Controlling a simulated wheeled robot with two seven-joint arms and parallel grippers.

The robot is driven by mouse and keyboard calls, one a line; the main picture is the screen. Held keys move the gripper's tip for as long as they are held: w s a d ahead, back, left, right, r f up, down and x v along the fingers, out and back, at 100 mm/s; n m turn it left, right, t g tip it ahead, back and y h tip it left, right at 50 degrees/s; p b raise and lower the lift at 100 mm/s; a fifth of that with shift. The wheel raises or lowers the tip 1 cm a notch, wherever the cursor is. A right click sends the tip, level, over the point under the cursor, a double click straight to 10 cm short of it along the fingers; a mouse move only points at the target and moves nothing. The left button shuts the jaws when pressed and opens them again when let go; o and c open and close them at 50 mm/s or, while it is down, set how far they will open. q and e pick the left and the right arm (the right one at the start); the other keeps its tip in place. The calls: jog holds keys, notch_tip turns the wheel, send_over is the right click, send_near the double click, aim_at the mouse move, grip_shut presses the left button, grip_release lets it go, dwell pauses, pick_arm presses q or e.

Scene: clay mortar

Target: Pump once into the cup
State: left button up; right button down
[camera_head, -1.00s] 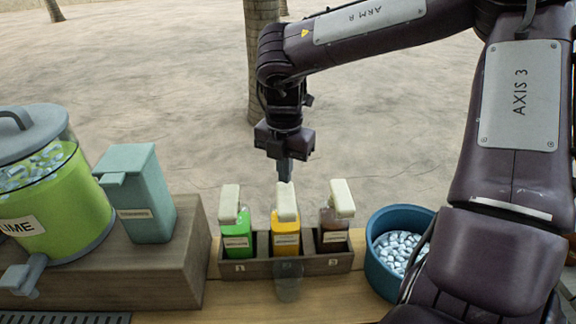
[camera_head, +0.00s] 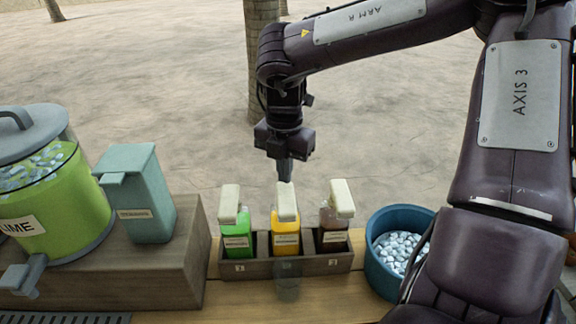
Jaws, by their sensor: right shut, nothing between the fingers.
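My right gripper (camera_head: 285,170) is shut and points straight down. Its tip is at the top of the white pump head of the middle bottle (camera_head: 287,240), which holds orange-yellow liquid; I cannot tell whether they touch. A clear cup (camera_head: 289,280) stands in front of that bottle, below its pump, and looks see-through. A green bottle (camera_head: 237,240) stands to the left and a brownish bottle (camera_head: 334,230) to the right, both with white pump heads. All three are in a dark wooden rack (camera_head: 262,266) with numbered slots. My left gripper is not in view.
A blue bowl (camera_head: 378,268) of ice-like pieces stands right of the rack, near my right arm. At left, a teal box (camera_head: 147,205) and a green drink dispenser (camera_head: 55,205) stand on a wooden riser (camera_head: 165,268). The counter (camera_head: 240,303) in front is clear.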

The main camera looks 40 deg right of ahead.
aim_at(285, 187)
jog(key=shift+f, duration=0.25)
dwell(0.4)
jog(key=shift+f+b, duration=1.35)
jog(key=shift+f, duration=0.15)
jog(key=shift+s, duration=0.1)
jog(key=shift+r+p, duration=1.3)
jog(key=shift+r, duration=0.45)
notch_tip(285, 187, up, 6)
jog(key=p, duration=0.4)
jog(key=shift+p, duration=0.3)
